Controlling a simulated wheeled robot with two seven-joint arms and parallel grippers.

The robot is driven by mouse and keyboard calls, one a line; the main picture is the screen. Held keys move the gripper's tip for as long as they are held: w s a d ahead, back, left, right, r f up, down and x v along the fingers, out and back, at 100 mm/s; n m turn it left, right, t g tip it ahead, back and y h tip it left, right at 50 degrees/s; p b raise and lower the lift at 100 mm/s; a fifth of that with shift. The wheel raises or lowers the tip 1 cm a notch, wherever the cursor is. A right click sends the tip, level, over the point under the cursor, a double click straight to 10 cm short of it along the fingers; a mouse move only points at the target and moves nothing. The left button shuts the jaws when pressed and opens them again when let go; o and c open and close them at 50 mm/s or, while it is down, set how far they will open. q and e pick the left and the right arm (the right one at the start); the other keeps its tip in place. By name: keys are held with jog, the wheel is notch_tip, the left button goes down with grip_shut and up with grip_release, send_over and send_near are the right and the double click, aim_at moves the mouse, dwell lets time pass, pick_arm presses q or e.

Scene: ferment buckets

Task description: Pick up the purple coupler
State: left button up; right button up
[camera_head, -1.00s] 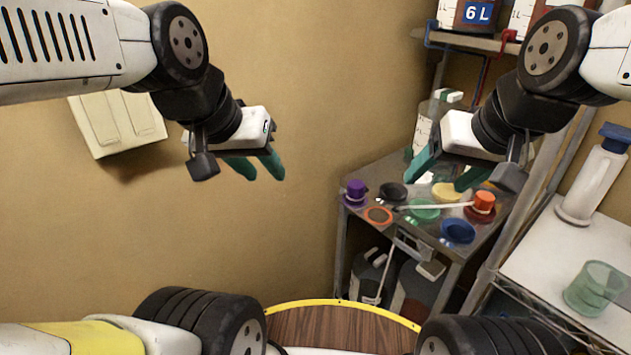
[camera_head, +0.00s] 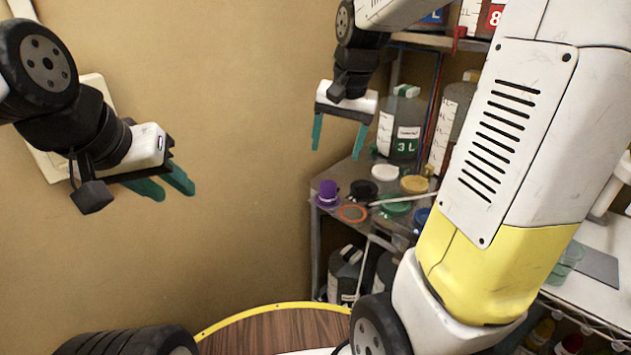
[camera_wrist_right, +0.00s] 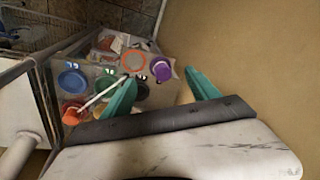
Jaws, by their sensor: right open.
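The purple coupler (camera_head: 328,193) stands at the left corner of a small metal table, close to the wall, in the head view. In the right wrist view the purple coupler (camera_wrist_right: 161,70) lies ahead of the fingers, roughly in line with the gap between them. My right gripper (camera_head: 339,146) is open and empty, above the coupler and apart from it; its teal fingers also show in the right wrist view (camera_wrist_right: 160,92). My left gripper (camera_head: 172,190) is in front of the wall at the left, with teal fingers apart and nothing seen between them.
The metal table (camera_head: 322,232) also holds an orange ring (camera_head: 353,213), a black lid (camera_head: 363,190), a white lid (camera_head: 385,173), a yellow lid (camera_head: 414,184) and a pale rod. A 3 L bottle (camera_head: 405,128) stands behind. An orange coupler (camera_wrist_right: 72,113) shows in the right wrist view.

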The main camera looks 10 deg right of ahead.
aim_at(329, 183)
jog(key=w+f+m, duration=0.1)
jog(key=w+f, duration=0.2)
jog(key=w+f+m+g, duration=0.1)
jog(key=w+f, duration=0.2)
jog(key=w+f+m+g+h, duration=0.1)
jog(key=w+f, duration=0.1)
jog(key=w, duration=0.1)
jog(key=shift+d+f, duration=0.4)
jog(key=shift+w+f, duration=0.1)
jog(key=shift+f, duration=0.25)
notch_tip(329, 183, down, 7)
jog(key=shift+f, duration=0.2)
grip_shut()
jog(key=shift+r, duration=0.1)
